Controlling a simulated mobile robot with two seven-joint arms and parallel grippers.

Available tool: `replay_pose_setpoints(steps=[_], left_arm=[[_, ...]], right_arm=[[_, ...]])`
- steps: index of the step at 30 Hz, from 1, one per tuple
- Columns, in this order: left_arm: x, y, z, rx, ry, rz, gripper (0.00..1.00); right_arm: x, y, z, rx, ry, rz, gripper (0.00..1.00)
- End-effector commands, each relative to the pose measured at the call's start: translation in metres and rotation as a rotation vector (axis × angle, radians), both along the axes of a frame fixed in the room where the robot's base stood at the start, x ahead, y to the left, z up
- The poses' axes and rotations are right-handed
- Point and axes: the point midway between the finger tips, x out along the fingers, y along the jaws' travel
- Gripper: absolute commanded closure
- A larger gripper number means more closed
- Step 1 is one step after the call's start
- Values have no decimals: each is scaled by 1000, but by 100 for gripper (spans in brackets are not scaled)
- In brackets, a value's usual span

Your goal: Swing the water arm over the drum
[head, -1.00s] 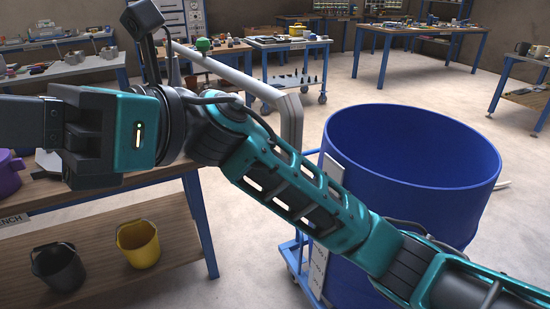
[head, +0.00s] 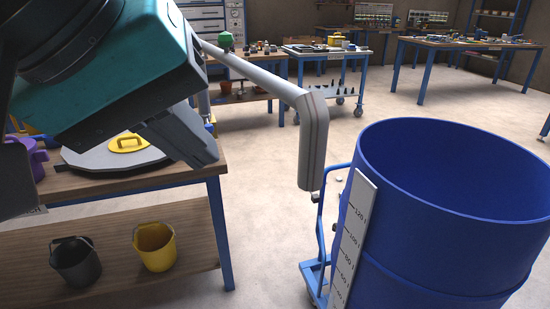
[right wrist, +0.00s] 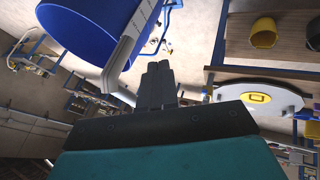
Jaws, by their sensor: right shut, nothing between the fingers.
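The water arm (head: 275,88) is a pale grey pipe running from the upper left to a downturned spout (head: 313,145). The spout hangs just left of the blue drum (head: 448,215), outside its rim in the head view. The drum is open-topped, with a white scale on its side. My right gripper (head: 205,155) is large at the left, in front of part of the pipe. In the right wrist view its fingers (right wrist: 158,70) are together and empty, beside the water arm (right wrist: 126,50); contact cannot be told. The drum (right wrist: 92,30) shows there too. My left gripper is out of view.
A wooden bench (head: 120,222) at the left holds a round grey lid (head: 85,158) with a yellow handle. A black bucket (head: 76,262) and a yellow bucket (head: 154,246) stand on its lower shelf. A blue trolley frame (head: 322,235) stands beside the drum.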

Motion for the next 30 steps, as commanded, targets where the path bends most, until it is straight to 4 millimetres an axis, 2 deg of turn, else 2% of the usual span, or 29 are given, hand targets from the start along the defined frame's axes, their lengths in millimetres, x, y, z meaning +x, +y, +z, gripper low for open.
replay_pose_setpoints(steps=[5,18,24,30], left_arm=[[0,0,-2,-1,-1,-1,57],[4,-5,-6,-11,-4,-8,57],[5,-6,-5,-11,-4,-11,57],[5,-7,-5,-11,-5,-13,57]], right_arm=[[8,-7,-5,-25,-27,-4,100],[52,-37,-78,-22,-22,-5,100],[61,-64,-75,-19,-26,-6,100],[64,-74,-75,-19,-24,-3,100]])
